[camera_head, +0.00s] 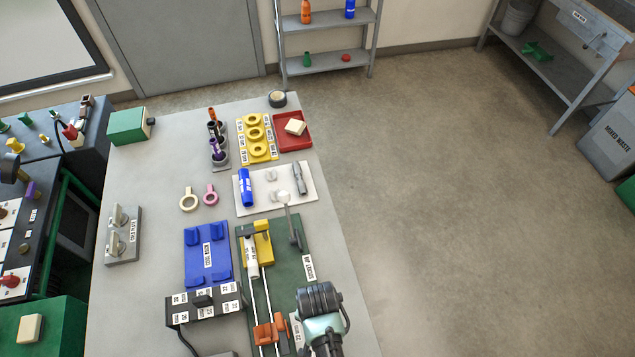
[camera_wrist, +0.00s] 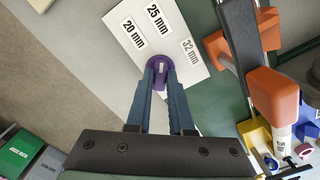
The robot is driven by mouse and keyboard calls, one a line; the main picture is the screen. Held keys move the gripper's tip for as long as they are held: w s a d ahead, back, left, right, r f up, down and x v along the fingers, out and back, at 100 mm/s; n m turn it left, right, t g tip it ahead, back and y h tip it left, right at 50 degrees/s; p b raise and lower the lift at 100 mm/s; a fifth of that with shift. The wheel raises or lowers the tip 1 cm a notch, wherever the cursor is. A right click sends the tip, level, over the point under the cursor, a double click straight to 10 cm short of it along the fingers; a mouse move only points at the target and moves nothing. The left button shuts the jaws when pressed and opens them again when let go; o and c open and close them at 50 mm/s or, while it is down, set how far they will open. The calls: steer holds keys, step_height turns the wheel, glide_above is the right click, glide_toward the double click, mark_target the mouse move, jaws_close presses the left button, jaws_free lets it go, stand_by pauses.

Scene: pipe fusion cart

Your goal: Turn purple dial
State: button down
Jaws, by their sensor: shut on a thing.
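The purple dial (camera_wrist: 160,57) sits on a white plate (camera_wrist: 189,62) labelled 20 mm, 25 mm and 32 mm in the wrist view. My gripper (camera_wrist: 161,70) has its two blue fingers closed on the dial's raised grip. The fingers hide part of the dial, and I cannot tell which label it points to. In the head view my arm covers the dial; only an edge of the white plate (camera_head: 297,331) shows beside it, at the front of the green board.
The green board (camera_head: 281,273) carries rails and orange clamps (camera_head: 268,334) close to the dial; an orange clamp (camera_wrist: 272,96) is also right of my fingers in the wrist view. A blue holder (camera_head: 207,255) and black socket block (camera_head: 203,303) lie left. The floor on the right is clear.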

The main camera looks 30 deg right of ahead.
steer(key=shift+m, duration=0.7)
steer(key=shift+w, duration=0.1)
steer(key=c, duration=0.8)
jaws_free()
steer(key=shift+r, duration=0.1)
step_height(320, 180, up, 13)
steer(key=shift+b, duration=0.4)
